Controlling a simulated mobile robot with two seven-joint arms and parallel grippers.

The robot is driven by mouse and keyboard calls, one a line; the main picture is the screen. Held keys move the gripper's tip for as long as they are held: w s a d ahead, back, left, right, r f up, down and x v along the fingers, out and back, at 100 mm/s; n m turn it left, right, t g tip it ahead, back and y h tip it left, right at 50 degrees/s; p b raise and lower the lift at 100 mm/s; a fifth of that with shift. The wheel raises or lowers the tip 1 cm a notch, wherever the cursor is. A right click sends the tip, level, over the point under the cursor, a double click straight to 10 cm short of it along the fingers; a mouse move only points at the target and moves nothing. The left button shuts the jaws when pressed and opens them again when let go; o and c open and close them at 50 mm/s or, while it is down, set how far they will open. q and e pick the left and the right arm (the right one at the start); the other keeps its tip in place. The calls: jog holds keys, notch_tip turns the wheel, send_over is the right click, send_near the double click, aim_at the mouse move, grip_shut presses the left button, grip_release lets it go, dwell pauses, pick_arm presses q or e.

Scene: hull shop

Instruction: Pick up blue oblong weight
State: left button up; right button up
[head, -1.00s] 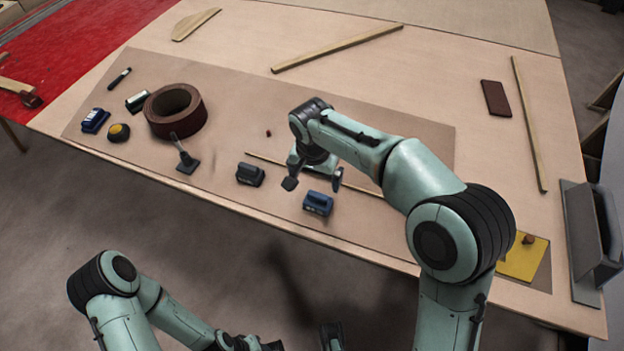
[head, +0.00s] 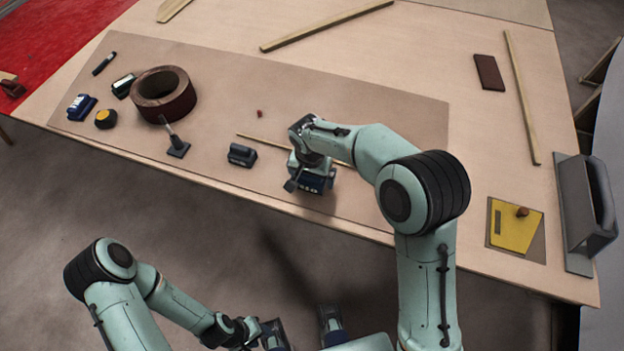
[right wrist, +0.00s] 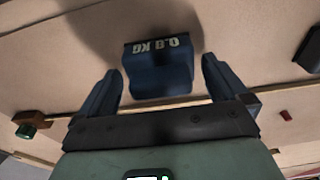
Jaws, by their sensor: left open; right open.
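The blue oblong weight (head: 312,186) lies on the brown mat near the table's front edge, partly covered by my right gripper (head: 311,183) in the head view. In the right wrist view the weight (right wrist: 158,78) shows white "0.8 KG" lettering. My right gripper (right wrist: 160,70) is open, with one finger on each side of the weight. Gaps show between fingers and weight, and the lower part of the weight is hard to see. My left gripper (head: 302,330) is open and empty at the bottom of the head view, off the table.
A dark weight-like block (head: 242,155) lies left of the blue weight. A thin wooden strip (head: 270,142) lies behind it. A scraper-like tool (head: 177,147), tape roll (head: 164,94) and blue item (head: 82,107) are further left. A grey metal piece (head: 584,210) stands at right.

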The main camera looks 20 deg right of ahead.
jog(key=shift+w+f, duration=0.1)
jog(key=shift+f, duration=0.5)
jog(key=c, duration=1.4)
jog(key=shift+r, duration=0.1)
jog(key=shift+c, duration=0.9)
jog(key=shift+r, duration=0.1)
